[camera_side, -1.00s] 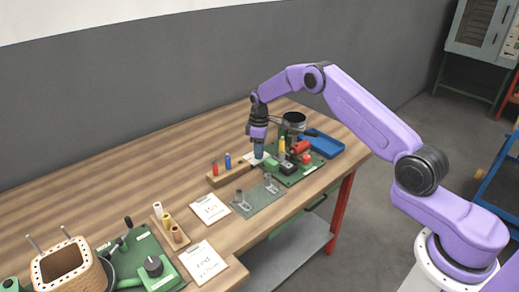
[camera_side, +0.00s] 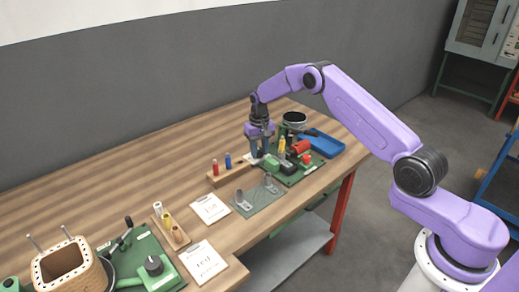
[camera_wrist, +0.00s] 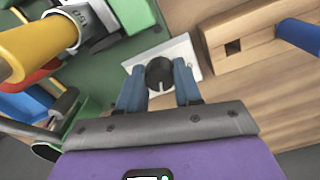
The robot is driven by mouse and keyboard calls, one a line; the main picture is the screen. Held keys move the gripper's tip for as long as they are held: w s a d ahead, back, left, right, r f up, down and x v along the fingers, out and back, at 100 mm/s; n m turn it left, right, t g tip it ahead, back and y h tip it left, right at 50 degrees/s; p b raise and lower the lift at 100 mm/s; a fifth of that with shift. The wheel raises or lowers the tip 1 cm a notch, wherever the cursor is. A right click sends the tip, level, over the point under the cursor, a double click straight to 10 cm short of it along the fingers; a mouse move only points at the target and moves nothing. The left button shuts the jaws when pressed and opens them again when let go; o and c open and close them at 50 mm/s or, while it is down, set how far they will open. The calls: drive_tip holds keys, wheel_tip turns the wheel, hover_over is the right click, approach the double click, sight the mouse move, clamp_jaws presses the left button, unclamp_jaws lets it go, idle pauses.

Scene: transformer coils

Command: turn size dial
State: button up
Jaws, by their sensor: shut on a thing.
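The size dial (camera_wrist: 160,72) is a round black knob with a pale pointer mark, on a white plate (camera_wrist: 190,52) in the wrist view. My gripper (camera_wrist: 158,85) is shut on the knob, with one blue finger on its left side and one on its right. The knob itself is hidden or too small to make out there.
A wooden block (camera_side: 228,175) with red and blue pegs stands close left of my gripper; it also shows in the wrist view (camera_wrist: 260,50). Red, yellow and black parts crowd the green board. A blue tray (camera_side: 325,145) lies right. Bare wood lies behind.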

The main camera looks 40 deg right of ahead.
sight(259, 150)
drive_tip(key=m, duration=0.4)
drive_tip(key=shift+m, duration=2.2)
drive_tip(key=o, duration=1)
drive_tip(key=shift+o, duration=0.2)
wheel_tip(259, 150, up, 18)
drive_tip(key=shift+f, duration=0.25)
